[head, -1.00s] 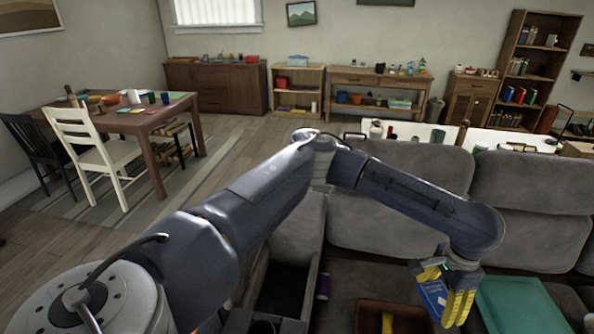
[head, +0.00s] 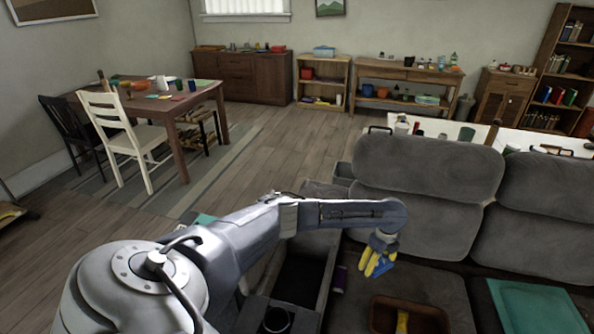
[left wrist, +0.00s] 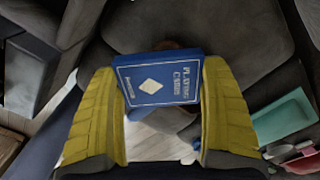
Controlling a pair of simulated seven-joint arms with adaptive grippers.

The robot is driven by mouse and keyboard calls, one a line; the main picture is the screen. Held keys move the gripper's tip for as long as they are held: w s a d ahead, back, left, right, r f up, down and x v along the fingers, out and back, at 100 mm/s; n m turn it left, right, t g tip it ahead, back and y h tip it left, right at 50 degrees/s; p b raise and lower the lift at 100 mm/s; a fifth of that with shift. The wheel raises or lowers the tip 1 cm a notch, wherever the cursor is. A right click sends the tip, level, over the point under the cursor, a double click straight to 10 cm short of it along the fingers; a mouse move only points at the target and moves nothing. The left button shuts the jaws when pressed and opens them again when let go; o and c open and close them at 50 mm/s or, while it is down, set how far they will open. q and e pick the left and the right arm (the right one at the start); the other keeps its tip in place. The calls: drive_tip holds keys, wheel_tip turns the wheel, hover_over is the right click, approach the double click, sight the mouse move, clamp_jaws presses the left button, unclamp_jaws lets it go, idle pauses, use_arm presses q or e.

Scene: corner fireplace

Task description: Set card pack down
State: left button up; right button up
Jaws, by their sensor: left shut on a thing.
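A blue card pack (left wrist: 158,80) labelled "PLAYING CARDS" is held between the two yellow fingers of my left gripper (left wrist: 160,110) in the left wrist view. In the head view my left gripper (head: 378,262) is above the left part of the grey sofa seat, and a bit of the blue pack (head: 384,265) shows beside its fingers. The pack is up in the air, apart from the seat. My right gripper is not in view.
A brown tray (head: 376,318) with a yellow thing in it lies on the seat below. A teal tray (head: 535,300) lies to the right.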

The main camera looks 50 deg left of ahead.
use_arm(q)
drive_tip(key=s+a+f+m, duration=0.2)
drive_tip(key=s+a+f, duration=0.15)
drive_tip(key=a, duration=0.45)
drive_tip(key=s+a+f+m, duration=0.3)
drive_tip(key=a+f, duration=0.2)
drive_tip(key=a, duration=0.2)
drive_tip(key=s+a+f+m, duration=0.2)
drive_tip(key=s+a+f, duration=0.15)
drive_tip(key=a, duration=0.45)
drive_tip(key=m, duration=0.2)
hover_over(294, 302)
drive_tip(key=f, duration=1.1)
drive_tip(key=shift+w+a+f, duration=0.1)
drive_tip(key=shift+w+a, duration=0.05)
drive_tip(key=shift+w, duration=0.1)
drive_tip(key=shift+s+f, duration=0.25)
drive_tip(key=shift+f, duration=1.5)
drive_tip(key=shift+f, duration=0.1)
drive_tip(key=o, duration=1.1)
drive_tip(key=shift+o, duration=0.2)
